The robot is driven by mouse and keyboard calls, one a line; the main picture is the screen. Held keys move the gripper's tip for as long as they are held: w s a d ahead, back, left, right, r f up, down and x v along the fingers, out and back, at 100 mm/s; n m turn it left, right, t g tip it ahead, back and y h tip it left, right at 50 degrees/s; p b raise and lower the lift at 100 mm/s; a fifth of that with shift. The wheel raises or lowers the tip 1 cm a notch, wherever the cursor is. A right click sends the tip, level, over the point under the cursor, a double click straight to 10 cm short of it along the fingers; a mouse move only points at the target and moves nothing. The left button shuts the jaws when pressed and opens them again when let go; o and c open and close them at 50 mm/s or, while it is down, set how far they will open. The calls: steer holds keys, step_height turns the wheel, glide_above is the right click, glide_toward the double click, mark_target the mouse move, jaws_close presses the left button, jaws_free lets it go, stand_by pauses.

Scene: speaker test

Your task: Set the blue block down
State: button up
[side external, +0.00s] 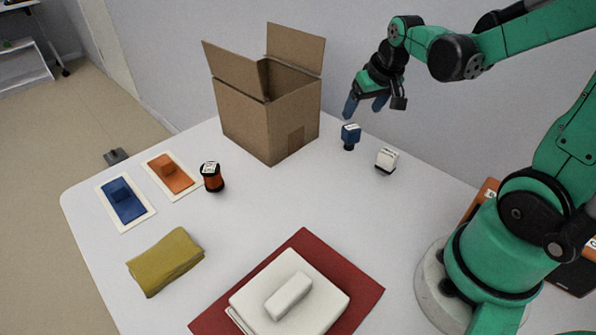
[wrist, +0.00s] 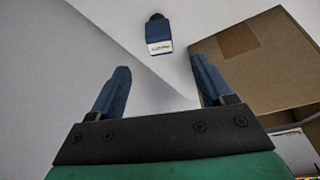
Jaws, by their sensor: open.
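The blue block (side external: 350,133) stands on the white table to the right of the cardboard box, on a small black base. In the wrist view the blue block (wrist: 158,34) lies beyond the fingertips, with a white label on one face. My gripper (side external: 366,106) is above the block, with its blue fingers apart and nothing between them. The open fingers of my gripper (wrist: 160,80) also show in the wrist view. The block is apart from both fingers.
The open cardboard box (side external: 262,115) stands close by on the left. A white block (side external: 387,159) is to the right. The table's centre is clear.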

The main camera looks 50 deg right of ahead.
steer(key=s+a+r+n+t+y, duration=0.1)
steer(key=a+r+n, duration=0.1)
steer(key=a, duration=0.5)
steer(key=s+a+r+n+t, duration=0.2)
steer(key=a, duration=0.5)
steer(key=shift+s+y, duration=0.25)
steer(key=shift+y, duration=0.15)
stand_by(0.4)
